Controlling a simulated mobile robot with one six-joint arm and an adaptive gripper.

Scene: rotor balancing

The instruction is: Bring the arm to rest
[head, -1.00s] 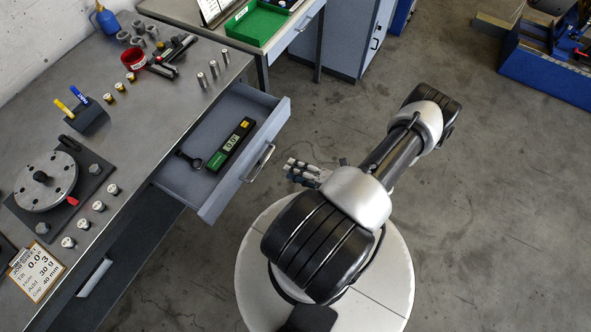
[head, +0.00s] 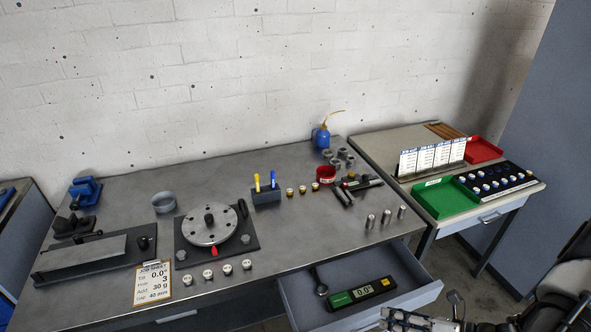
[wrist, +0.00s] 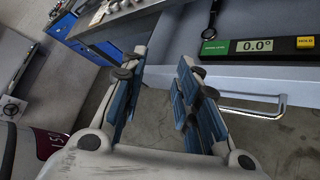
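In the head view, parts of my gripper and arm show only at the bottom right edge. The drawer holds a green and black digital level (head: 362,292) reading 0.0° and a dark wrench-like tool (head: 320,284). The rotor disc (head: 210,225) sits on its dark base on the workbench (head: 130,205), with a red pointer at its front.
A job sheet (head: 153,283) lies at the bench's front edge. Small weights, a pen holder (head: 266,196) and a red cup (head: 326,174) stand on the bench. A second table (head: 385,150) at right holds green (head: 445,198) and red trays. The drawer juts out past the bench edge.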

